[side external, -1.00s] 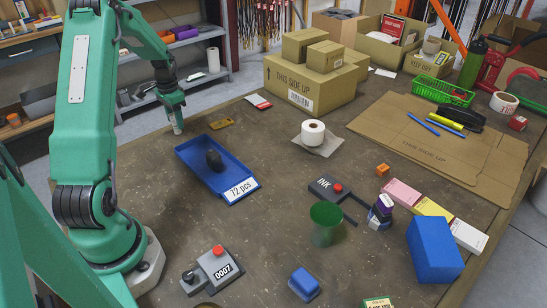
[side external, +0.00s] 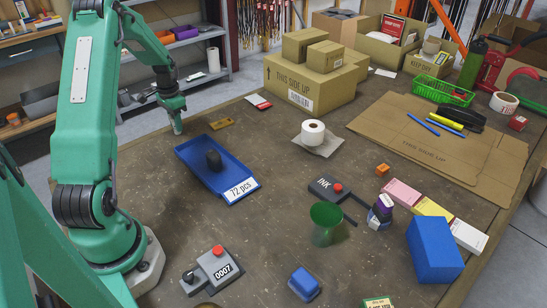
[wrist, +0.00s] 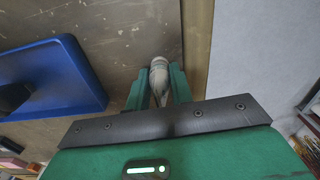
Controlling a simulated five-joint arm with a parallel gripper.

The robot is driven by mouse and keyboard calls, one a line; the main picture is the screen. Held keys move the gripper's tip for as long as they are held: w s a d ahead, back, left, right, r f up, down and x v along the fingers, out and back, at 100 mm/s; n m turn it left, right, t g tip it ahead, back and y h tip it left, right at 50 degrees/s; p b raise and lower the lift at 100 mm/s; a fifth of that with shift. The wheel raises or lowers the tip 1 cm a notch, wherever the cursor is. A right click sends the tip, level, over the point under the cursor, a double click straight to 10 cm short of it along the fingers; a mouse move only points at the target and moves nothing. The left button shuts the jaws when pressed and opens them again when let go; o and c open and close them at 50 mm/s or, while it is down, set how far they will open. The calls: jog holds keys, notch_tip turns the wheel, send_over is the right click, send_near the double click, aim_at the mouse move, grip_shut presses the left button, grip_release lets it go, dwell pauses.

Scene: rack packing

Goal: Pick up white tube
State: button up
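A pale white-grey tube (wrist: 159,74) shows in the wrist view between the two green fingers of my gripper (wrist: 159,88). The fingers lie along both sides of it, close to it; whether they press on it I cannot tell. In the side view my gripper (side external: 174,108) points down near the table's far left edge. The pale tube (side external: 177,126) stands roughly upright beneath it, with its upper part hidden by the fingers.
A blue tray (side external: 226,190) with a dark object (side external: 213,160) in it is just right of my gripper. A yellow-brown flat piece (side external: 221,123) lies behind the tray. A green cup-like thing (side external: 326,216) and a grey button box (side external: 214,268) are nearer the camera.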

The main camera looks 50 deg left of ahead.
jog(key=shift+r, duration=0.1)
dwell(0.3)
jog(key=shift+r, duration=0.55)
jog(key=r, duration=0.3)
jog(key=shift+w+d+r, duration=0.1)
jog(key=shift+w+d, duration=0.05)
jog(key=shift+d, duration=0.15)
jog(key=w+d+r, duration=0.3)
jog(key=d+r, duration=0.3)
jog(key=d, duration=0.4)
jog(key=shift+w+d+r, duration=0.2)
jog(key=shift+d+r, duration=0.05)
jog(key=shift+w, duration=0.1)
